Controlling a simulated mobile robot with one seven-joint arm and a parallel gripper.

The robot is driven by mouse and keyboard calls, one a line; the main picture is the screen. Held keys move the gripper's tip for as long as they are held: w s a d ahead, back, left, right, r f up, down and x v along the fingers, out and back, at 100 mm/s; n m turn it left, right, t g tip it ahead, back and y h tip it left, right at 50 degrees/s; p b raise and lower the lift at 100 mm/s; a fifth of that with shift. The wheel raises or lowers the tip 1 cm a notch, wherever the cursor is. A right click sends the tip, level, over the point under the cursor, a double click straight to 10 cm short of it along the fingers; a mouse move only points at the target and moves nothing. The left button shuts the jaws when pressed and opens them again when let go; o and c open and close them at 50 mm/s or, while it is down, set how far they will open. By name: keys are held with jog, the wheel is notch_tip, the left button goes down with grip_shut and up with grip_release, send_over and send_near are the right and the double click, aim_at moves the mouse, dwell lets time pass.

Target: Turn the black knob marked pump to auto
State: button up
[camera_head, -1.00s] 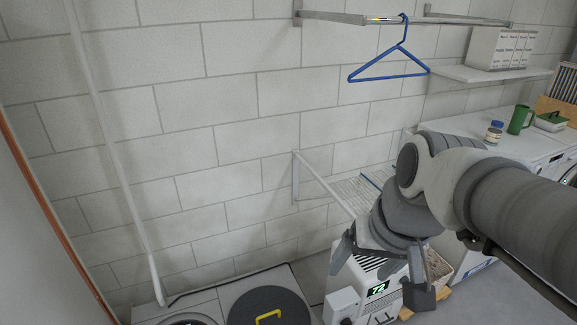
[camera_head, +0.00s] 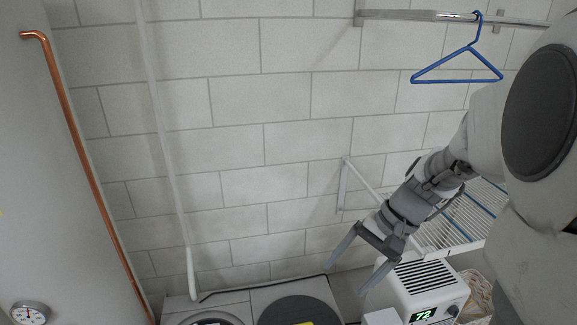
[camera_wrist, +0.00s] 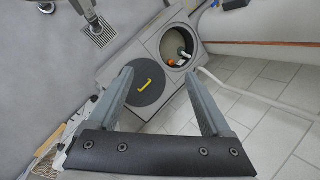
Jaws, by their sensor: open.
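I cannot make out a black knob marked pump in either view. A small dark round control (camera_head: 453,310) shows on the white unit with a green "72" display (camera_head: 424,315), but no label on it is readable. My gripper (camera_head: 346,281) is open and empty, pointing down and left beside that unit, above the pit covers. In the wrist view my gripper (camera_wrist: 158,75) frames a round dark lid with a yellow handle (camera_wrist: 148,82). Beside the lid is an open round pit (camera_wrist: 177,46) with orange and white parts inside.
A copper pipe (camera_head: 85,170) and a dial gauge (camera_head: 30,313) are on the left. A pale vertical pipe (camera_head: 165,130) runs down the block wall (camera_head: 240,110). A wire shelf (camera_head: 470,215) is near my arm. A blue hanger (camera_head: 458,65) hangs above.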

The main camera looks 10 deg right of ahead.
jog(key=w+d+f+m+t+y+b, duration=0.1)
jog(key=d+f+m+t+y+b, duration=0.25)
jog(key=f, duration=0.65)
jog(key=w+d+f+m+t+y+b, duration=0.1)
jog(key=d+f+m+b, duration=0.1)
jog(key=d+f+m, duration=0.45)
jog(key=w+d+f+m+t+y+b, duration=0.1)
jog(key=d+f+m+t+y+b, duration=0.15)
jog(key=d+f, duration=0.65)
jog(key=s+d+f+m+t+h+b, duration=0.2)
jog(key=s+f+m+t+h, duration=0.3)
jog(key=f, duration=0.6)
jog(key=s+d+f+m+t+h+b, duration=0.1)
jog(key=s+f+m+t+h+b, duration=0.15)
jog(key=f+m, duration=0.65)
jog(key=s+d+f+m+t+h+b, duration=0.25)
jog(key=s+f+h, duration=0.2)
jog(key=f, duration=0.85)
jog(key=w+b, duration=0.3)
jog(key=w, duration=1.5)
jog(key=shift+a+f+m+b, duration=0.15)
jog(key=shift+a+m+b, duration=0.15)
jog(key=shift+a+b, duration=0.1)
grip_shut()
